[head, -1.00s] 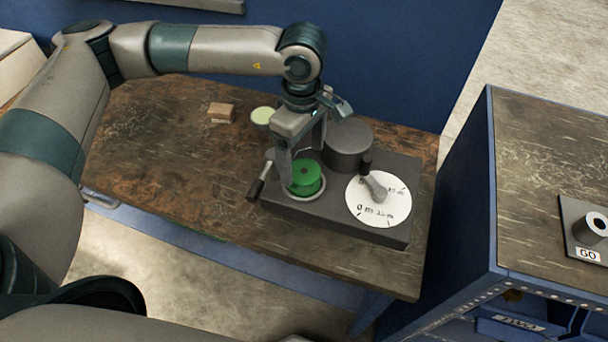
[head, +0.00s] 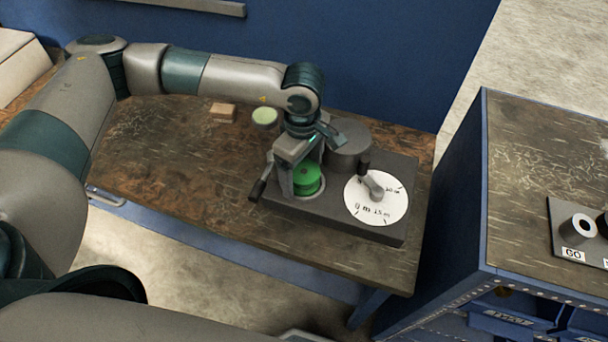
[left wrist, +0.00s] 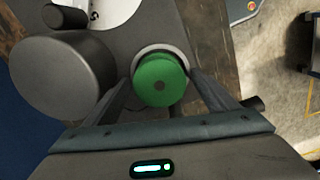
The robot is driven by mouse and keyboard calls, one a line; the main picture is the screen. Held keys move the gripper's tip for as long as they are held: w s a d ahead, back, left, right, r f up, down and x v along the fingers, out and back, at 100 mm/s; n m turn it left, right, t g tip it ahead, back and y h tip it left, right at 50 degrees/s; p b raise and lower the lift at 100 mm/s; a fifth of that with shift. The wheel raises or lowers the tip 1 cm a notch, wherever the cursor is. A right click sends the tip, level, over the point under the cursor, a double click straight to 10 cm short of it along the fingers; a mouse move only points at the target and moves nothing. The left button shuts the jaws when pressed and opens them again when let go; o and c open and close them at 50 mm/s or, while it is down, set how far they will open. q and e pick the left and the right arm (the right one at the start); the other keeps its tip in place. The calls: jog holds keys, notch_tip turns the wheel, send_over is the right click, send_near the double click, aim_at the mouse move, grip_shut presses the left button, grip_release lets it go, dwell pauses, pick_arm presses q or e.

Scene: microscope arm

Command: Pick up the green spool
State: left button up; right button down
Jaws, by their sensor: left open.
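The green spool (head: 307,178) sits upright in a light ring on a dark grey device base (head: 335,213). My left gripper (head: 296,184) points down over it and is open, with its fingers at the spool's sides. In the left wrist view the green spool (left wrist: 160,80) shows from above between the two fingers of my left gripper (left wrist: 160,85). I cannot tell whether the fingers touch it. My right gripper is not in view.
The base also carries a dark grey cylinder (head: 349,146) and a white dial (head: 376,200) with a lever. A black-handled crank (head: 259,187) sticks out left. A wooden block (head: 223,112) and pale green-topped cup (head: 264,117) stand behind. A blue cabinet (head: 459,200) stands right.

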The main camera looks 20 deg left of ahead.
aim_at(304, 171)
pick_arm(q)
jog(key=c, duration=1.1)
jog(key=shift+c, duration=0.2)
jog(key=shift+r, duration=0.1)
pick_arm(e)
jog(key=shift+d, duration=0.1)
